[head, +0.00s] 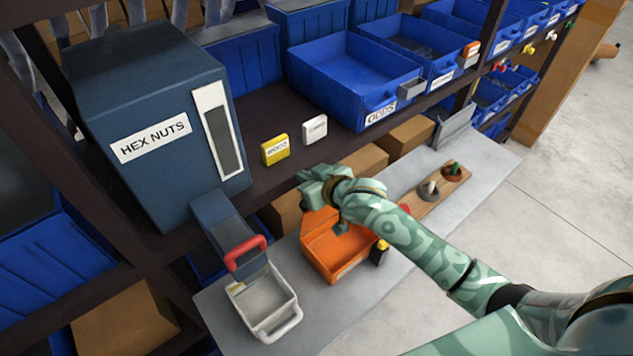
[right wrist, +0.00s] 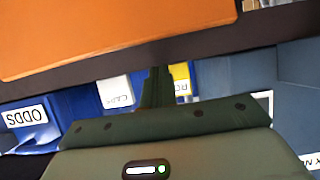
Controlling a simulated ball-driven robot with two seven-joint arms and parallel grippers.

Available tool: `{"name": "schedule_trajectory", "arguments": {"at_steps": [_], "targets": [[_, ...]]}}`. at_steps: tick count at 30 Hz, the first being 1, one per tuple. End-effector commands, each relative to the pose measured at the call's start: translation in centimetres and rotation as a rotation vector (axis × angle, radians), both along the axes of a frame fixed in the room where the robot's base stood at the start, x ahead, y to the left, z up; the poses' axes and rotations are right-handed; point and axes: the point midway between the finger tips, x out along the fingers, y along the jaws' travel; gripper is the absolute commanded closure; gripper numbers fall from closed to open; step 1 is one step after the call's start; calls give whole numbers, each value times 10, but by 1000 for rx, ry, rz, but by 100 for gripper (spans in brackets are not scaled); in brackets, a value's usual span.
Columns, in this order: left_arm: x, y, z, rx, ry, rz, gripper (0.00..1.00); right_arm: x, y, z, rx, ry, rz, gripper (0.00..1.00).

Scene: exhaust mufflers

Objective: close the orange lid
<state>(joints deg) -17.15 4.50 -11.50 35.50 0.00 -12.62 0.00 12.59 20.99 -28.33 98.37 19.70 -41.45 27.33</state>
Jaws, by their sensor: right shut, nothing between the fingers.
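An open orange box (head: 345,262) stands on the grey bench, and its inside shows from above. An orange panel, seemingly the lid (head: 318,218), stands raised at its back, partly hidden by my right arm. My right gripper (head: 312,182) is above the box's back edge, close to the top of this panel, shut and empty. Whether it touches the panel I cannot tell. In the right wrist view a large orange surface (right wrist: 100,35) fills the upper left, beyond the shut fingers (right wrist: 157,85). My left gripper is not in view.
Blue bins (head: 345,78) line the shelf behind. A wooden board (head: 425,205) with small parts lies right of the box. The bench's front is clear.

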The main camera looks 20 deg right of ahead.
Motion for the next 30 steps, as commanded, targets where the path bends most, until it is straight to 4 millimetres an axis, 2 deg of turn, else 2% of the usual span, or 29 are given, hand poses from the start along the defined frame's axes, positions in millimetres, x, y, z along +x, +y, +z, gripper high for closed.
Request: {"name": "schedule_trajectory", "arguments": {"at_steps": [1,3,9,21,30], "targets": [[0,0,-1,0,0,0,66,-8,-3,-9,-3,8,0,100],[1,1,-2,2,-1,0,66,-14,-6,-15,-4,7,0,100],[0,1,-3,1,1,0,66,-23,-9,-22,-2,5,0,100],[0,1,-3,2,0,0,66,-24,-9,-23,-2,1,0,100],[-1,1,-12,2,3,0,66,-22,-9,-24,16,-47,0,100]]}}
